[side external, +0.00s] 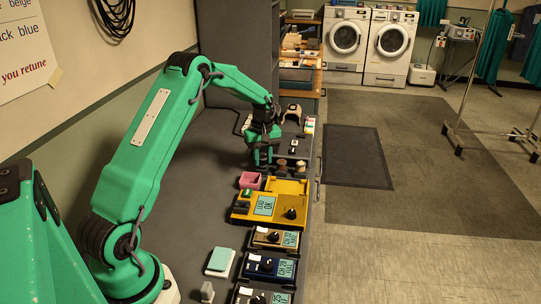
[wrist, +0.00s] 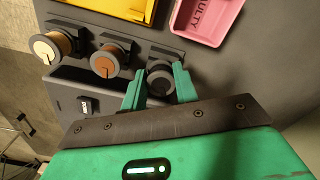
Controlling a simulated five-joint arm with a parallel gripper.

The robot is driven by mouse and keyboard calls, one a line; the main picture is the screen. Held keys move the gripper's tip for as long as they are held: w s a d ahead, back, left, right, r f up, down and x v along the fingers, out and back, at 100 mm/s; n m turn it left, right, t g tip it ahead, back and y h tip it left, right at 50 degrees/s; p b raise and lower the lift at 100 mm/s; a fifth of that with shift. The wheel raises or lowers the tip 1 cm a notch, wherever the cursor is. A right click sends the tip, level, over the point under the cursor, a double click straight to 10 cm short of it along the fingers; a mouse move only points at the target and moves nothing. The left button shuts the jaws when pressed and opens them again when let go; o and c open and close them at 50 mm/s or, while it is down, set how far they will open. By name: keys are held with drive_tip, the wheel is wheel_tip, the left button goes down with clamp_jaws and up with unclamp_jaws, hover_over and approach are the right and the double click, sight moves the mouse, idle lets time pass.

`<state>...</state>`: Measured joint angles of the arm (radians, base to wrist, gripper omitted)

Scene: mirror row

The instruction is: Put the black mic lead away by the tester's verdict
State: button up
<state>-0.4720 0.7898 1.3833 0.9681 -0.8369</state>
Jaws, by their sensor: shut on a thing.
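My gripper (side external: 263,161) is low over the grey bench in the side external view, behind the pink box. In the wrist view its green fingers (wrist: 160,76) are shut on the black mic lead (wrist: 159,80), a dark round coil. The coil is at the right end of a row with a brown coil (wrist: 108,62) and a cream coil (wrist: 52,46). I cannot tell whether it is lifted. The yellow tester (side external: 240,207) has a pale screen (side external: 264,205) that appears to read OK. The pink box (side external: 250,180) is marked FAULTY in the wrist view (wrist: 208,18).
A yellow tray (side external: 288,186) adjoins the tester, right of the pink box. Several smaller devices with knobs and screens (side external: 273,239) line the near bench. A small dark item with a white label (wrist: 86,106) lies left of my fingers. The bench's left side is mostly clear.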

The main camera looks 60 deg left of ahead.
drive_tip(key=shift+f, duration=0.4)
idle(0.3)
drive_tip(key=o, duration=1.1)
drive_tip(key=shift+r, duration=0.15)
drive_tip(key=shift+r, duration=3.75)
